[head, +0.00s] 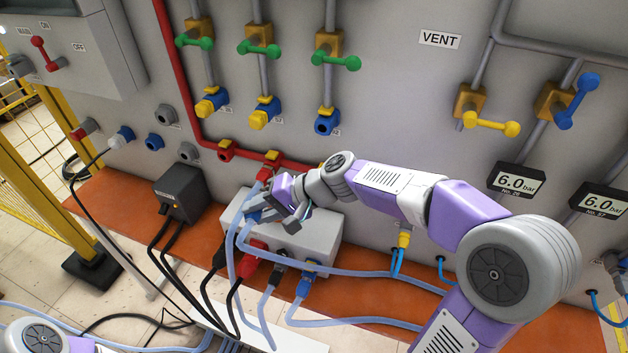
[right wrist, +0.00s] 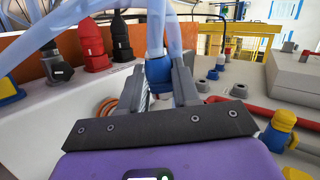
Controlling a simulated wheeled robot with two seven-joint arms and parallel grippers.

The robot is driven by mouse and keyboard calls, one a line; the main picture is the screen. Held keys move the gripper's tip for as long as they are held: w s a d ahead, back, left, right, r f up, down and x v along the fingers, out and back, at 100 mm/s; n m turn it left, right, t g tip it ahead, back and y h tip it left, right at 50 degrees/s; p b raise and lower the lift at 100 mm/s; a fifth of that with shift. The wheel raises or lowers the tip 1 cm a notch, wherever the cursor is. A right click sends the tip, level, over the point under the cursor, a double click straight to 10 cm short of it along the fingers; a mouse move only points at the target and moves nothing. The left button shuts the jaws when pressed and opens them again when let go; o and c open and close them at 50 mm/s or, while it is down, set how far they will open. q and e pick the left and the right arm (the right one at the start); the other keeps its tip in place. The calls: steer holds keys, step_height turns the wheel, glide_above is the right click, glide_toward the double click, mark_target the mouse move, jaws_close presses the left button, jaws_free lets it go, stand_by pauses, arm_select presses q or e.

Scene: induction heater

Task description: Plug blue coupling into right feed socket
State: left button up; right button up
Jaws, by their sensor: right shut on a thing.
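My right gripper (head: 272,206) is over the grey box, shut on the blue coupling (head: 253,215), which its fingers partly hide. In the right wrist view the blue coupling (right wrist: 159,72) sits between the two fingers (right wrist: 160,88), with a pale blue hose running up from it. On the wall, the rightmost blue socket (head: 326,123) under a green valve has an open, dark mouth. It is above and right of my right gripper, apart from the coupling. Two blue sockets to its left carry yellow caps (head: 205,106). My left gripper is out of view.
The grey box (head: 318,235) bears red, black and blue plugs with hoses and cables. A red pipe (head: 190,110) runs down the wall and along below the sockets. Yellow and blue valve handles (head: 497,126) and pressure displays (head: 515,181) are to the right.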

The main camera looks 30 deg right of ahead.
arm_select(q)
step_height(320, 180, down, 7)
steer(key=b, duration=0.5)
steer(key=shift+b, duration=0.4)
arm_select(e)
steer(key=s+d+r+m+t+y, duration=0.1)
steer(key=s+d+r+t, duration=0.2)
steer(key=r, duration=0.4)
steer(key=s+d+r+m+t+y, duration=0.1)
steer(key=s+d+r+t, duration=0.3)
steer(key=d+r, duration=0.2)
step_height(320, 180, up, 2)
steer(key=shift+r+m+y, duration=0.1)
steer(key=shift+m+y, duration=0.2)
steer(key=shift+m, duration=0.1)
arm_select(q)
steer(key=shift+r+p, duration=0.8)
steer(key=shift+p, duration=0.05)
arm_select(e)
steer(key=shift+w+d, duration=1.9)
steer(key=shift+d, duration=0.25)
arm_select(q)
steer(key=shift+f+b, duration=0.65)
arm_select(e)
steer(key=shift+w+d, duration=0.35)
steer(key=shift+d, duration=0.2)
steer(key=o, duration=1)
steer(key=shift+w+d, duration=0.1)
steer(key=shift+o, duration=0.3)
